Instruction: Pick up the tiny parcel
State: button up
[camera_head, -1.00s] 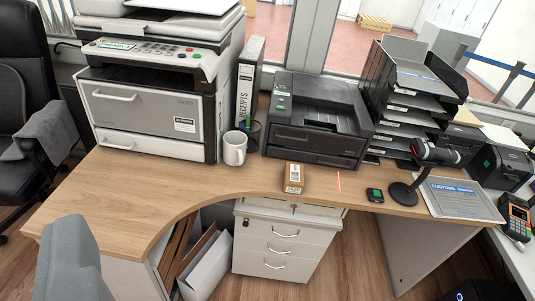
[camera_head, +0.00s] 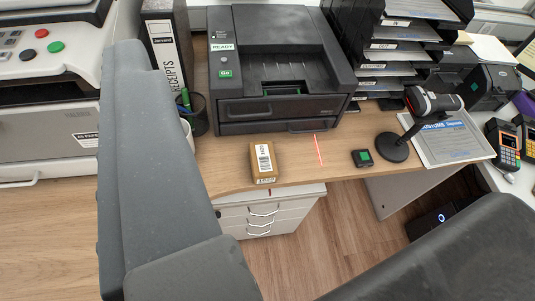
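The tiny parcel (camera_head: 256,169) is a small brown cardboard box with a white barcode label. It sits upright on the wooden counter near its front edge, in front of the black printer. My gripper (camera_head: 312,128) shows as two large grey fingers close to the camera, one along the left and one at the lower right. They are wide apart with nothing held between them. The parcel appears in the gap between them, beyond and apart from both in the picture.
The black printer (camera_head: 275,62) stands behind the parcel, with a pen cup (camera_head: 199,118) to its left. A red line (camera_head: 319,150) marks the counter (camera_head: 225,152) right of the parcel.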

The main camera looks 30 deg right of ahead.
jog(key=shift+a, duration=0.15)
jog(key=o, duration=0.4)
jog(key=shift+w+f, duration=0.1)
jog(key=shift+w, duration=0.05)
jog(key=o, duration=0.6)
jog(key=shift+w+f, duration=0.45)
jog(key=shift+f, duration=0.15)
jog(key=shift+c, duration=0.2)
jog(key=w+d+f+m+g+h+b, duration=0.1)
jog(key=w+d+f, duration=0.4)
jog(key=f, duration=0.5)
jog(key=w+d+f+h, duration=0.1)
jog(key=w+d+f, duration=0.4)
jog(key=f, duration=0.5)
jog(key=w+d+f+m+p, duration=0.1)
jog(key=d+f+p, duration=0.3)
jog(key=f, duration=0.8)
jog(key=w+d+f+g+h+p, duration=0.1)
jog(key=d+f+p, duration=0.3)
jog(key=f, duration=0.9)
jog(key=shift+d+f+m+p, duration=0.25)
jog(key=shift+d+m+p, duration=0.05)
jog(key=shift+m+p, duration=0.1)
